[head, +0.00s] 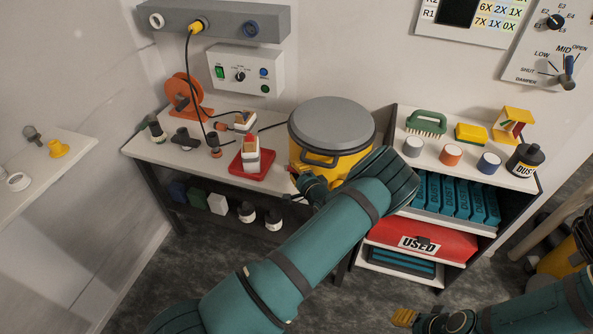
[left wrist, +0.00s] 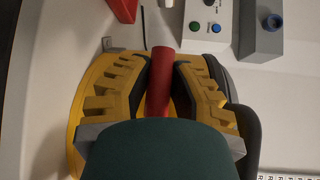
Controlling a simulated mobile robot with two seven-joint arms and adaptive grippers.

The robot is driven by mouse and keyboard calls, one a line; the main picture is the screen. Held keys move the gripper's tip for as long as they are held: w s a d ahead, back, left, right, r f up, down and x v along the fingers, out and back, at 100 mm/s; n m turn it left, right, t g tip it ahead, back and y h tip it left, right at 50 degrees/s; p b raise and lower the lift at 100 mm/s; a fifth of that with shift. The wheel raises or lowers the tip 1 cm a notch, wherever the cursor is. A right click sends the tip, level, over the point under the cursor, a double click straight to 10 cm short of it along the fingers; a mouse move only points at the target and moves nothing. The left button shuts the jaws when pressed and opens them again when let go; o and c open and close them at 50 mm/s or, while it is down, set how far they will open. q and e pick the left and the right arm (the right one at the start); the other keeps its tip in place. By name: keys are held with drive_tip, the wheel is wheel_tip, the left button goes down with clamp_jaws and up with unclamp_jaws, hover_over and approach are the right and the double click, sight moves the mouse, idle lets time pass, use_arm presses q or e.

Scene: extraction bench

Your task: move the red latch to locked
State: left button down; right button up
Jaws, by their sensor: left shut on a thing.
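The red latch (left wrist: 160,82) shows in the left wrist view as a red bar between the two yellow fingers of my left gripper (left wrist: 163,66). The fingers are shut on it. In the head view, my left gripper (head: 302,178) is low at the front of the yellow drum (head: 343,158) with a grey lid (head: 331,122). There, only a small bit of red shows beside the gripper, and my arm hides part of the drum front. My right gripper (head: 405,317) is at the bottom right, away from the drum; its finger opening is unclear.
A red tray (head: 252,174) and several dark fittings stand on the bench left of the drum. An orange reel (head: 187,96) is behind them. A shelf unit (head: 398,178) with a green brush (head: 426,122) and pots stands to the right. A control box (head: 247,71) is on the wall.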

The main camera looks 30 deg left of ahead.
use_arm(q)
drive_tip(key=shift+f, duration=0.1)
drive_tip(key=shift+m+y+b, duration=0.6)
drive_tip(key=shift+b, duration=0.15)
drive_tip(key=shift+d+m+t+y+b, duration=0.1)
drive_tip(key=shift+m+t+y+b, duration=0.7)
drive_tip(key=shift+m+b, duration=0.1)
drive_tip(key=shift+m+t+y+b, duration=0.65)
drive_tip(key=shift+m+t, duration=0.15)
drive_tip(key=shift+m, duration=0.4)
drive_tip(key=m+t, duration=0.2)
drive_tip(key=m+t+b, duration=0.1)
drive_tip(key=m, duration=0.1)
drive_tip(key=m+t+b, duration=0.1)
drive_tip(key=m+t, duration=0.1)
drive_tip(key=m, duration=0.1)
drive_tip(key=shift+d+r+t, duration=0.15)
drive_tip(key=shift+r+t, duration=0.15)
drive_tip(key=shift+r, duration=0.1)
drive_tip(key=m+t+h, duration=0.2)
drive_tip(key=m, duration=0.1)
drive_tip(key=m+t+h, duration=0.2)
drive_tip(key=m, duration=0.2)
drive_tip(key=m+t+h, duration=0.2)
drive_tip(key=m+t, duration=0.1)
drive_tip(key=shift+w+d+r+m+h+b, duration=0.1)
drive_tip(key=shift+d+r+m+h+b, duration=0.1)
drive_tip(key=shift+m+h+b, duration=0.15)
drive_tip(key=shift+m, duration=0.25)
